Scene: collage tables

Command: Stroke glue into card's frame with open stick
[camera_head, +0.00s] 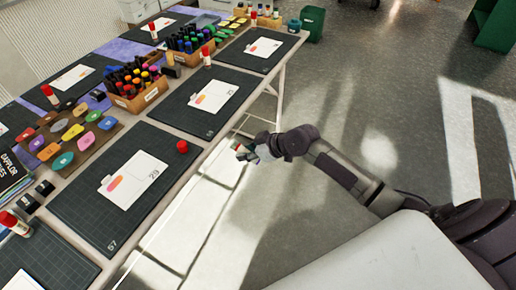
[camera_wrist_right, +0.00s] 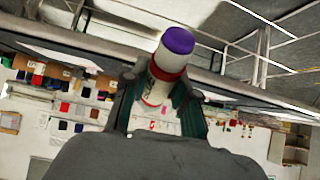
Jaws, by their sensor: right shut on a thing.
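My right gripper (camera_head: 245,151) is off the table's front edge, above the floor. In the right wrist view it is shut on a glue stick (camera_wrist_right: 155,92). The stick has a white and red body and a bare purple tip (camera_wrist_right: 178,40), with no cap on it. A red cap (camera_head: 182,147) stands on the near dark cutting mat (camera_head: 82,207), apart from the gripper. A white card (camera_head: 142,176) marked 29 lies on that mat, with a pink-orange rounded shape (camera_head: 115,182) at its left. The gripper is right of the card and not touching it. My left gripper is not in view.
Other cutting mats with white cards (camera_head: 214,97) line the table. Capped glue sticks (camera_head: 206,56), a marker box (camera_head: 139,97) and a tray of coloured pieces (camera_head: 72,131) stand behind. A green bin (camera_head: 313,24) is on the floor. The floor at right is open.

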